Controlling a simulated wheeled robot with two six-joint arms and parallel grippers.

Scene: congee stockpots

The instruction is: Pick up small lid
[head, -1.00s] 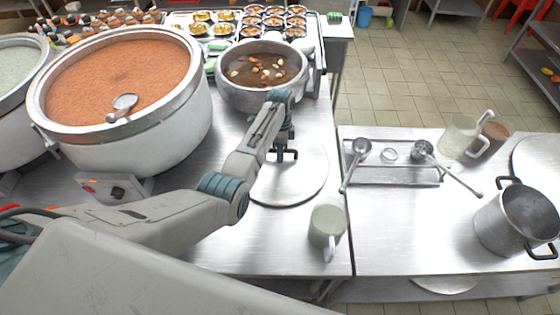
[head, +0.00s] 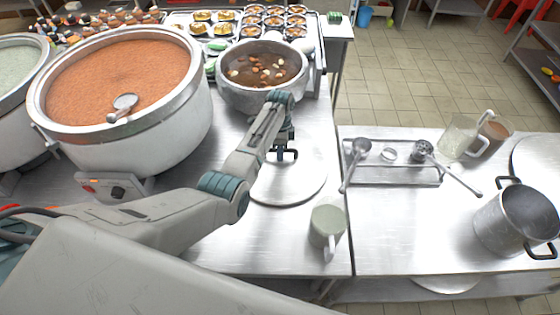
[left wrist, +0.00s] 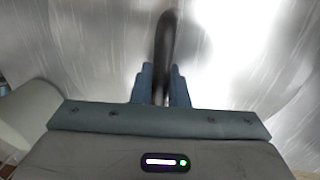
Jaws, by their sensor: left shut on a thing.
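The small lid (head: 290,182) is a flat round metal disc with a dark loop handle, lying on the left steel table just in front of the smaller pot of brown soup. My left gripper (head: 281,153) points down over it and is shut on the dark handle. In the left wrist view the two blue fingers (left wrist: 162,84) close on both sides of the handle (left wrist: 166,45), and the lid's shiny metal spreads beyond. I cannot tell whether the lid is clear of the table. My right gripper is not in view.
The soup pot (head: 262,75) stands behind the lid, and a large pot of orange congee (head: 120,140) stands to the left. A pale green mug (head: 326,226) is near the front edge. On the right table are a ladle tray (head: 392,175), a glass pitcher (head: 455,140) and an empty pot (head: 515,220).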

